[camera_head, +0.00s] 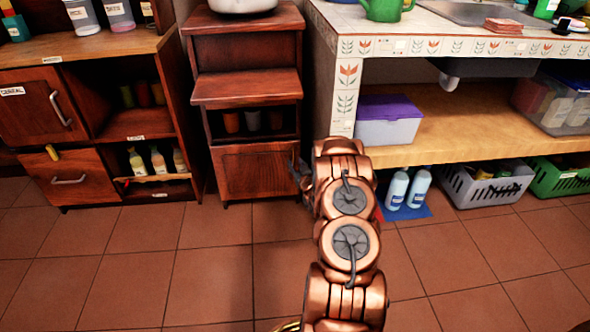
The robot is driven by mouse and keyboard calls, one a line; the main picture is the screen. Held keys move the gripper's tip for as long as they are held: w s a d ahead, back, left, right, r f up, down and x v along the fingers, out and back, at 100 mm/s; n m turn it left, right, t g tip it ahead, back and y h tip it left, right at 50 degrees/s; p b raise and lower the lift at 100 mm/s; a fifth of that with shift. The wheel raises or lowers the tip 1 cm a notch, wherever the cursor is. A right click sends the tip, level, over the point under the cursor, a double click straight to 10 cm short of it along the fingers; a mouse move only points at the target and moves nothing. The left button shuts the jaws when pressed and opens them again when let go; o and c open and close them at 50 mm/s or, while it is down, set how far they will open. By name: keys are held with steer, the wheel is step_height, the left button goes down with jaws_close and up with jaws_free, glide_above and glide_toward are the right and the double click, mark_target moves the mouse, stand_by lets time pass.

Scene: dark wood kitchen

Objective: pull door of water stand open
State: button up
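The water stand is the narrow dark red-brown wooden cabinet (243,55) at the centre back. Its door (253,173) is the low front panel below an open shelf, and it looks shut. My copper-coloured arm reaches forward from the bottom of the view. My gripper (300,172) is at the right edge of the door, mostly hidden behind my own arm. I cannot tell whether its fingers touch the door or whether they are open or shut. No handle on the door is clearly visible.
A tiled counter (450,47) with a wooden shelf stands to the right, with blue-white bottles (397,190) and baskets (486,185) on the floor below. A wooden cabinet (100,125) stands to the left. The tiled floor (140,265) before the stand is clear.

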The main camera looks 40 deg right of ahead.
mark_target(294, 159)
steer(key=shift+t+h, duration=0.4)
steer(key=shift+t, duration=0.1)
steer(key=shift+w+d+f+b, duration=0.6)
steer(key=shift+w+d, duration=0.15)
steer(key=shift+w, duration=0.15)
steer(key=shift+w+d+f+b, duration=0.55)
steer(key=shift+w+d+b, duration=0.15)
steer(key=shift+w, duration=0.15)
steer(key=shift+w+d+f+b, duration=0.55)
steer(key=shift+w+d, duration=0.2)
steer(key=shift+w, duration=0.15)
jaws_close()
